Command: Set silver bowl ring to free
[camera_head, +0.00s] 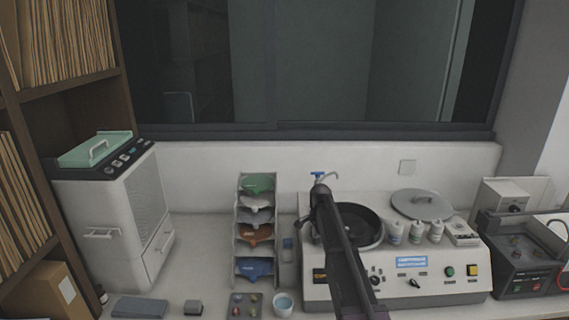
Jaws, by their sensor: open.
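A round dark bowl (369,228) with a thin pale rim is set in the top of the white machine (430,280) on the bench. My dark arm crosses in front of the bowl and hides its left part. I cannot make out a separate silver ring or its setting from here. The small dark parts at the far end of my arm, left of the bowl, look like my gripper (307,230). It is open, with nothing visible in it. Its fingers are small and partly hidden, and I cannot tell whether they touch the machine.
A grey round lid (420,205) and several white bottles (417,232) stand on the machine. A rack of coloured trays (256,232) and a white cup (284,304) are to its left. A dark device (525,262) is at right, a white cabinet (105,215) at left.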

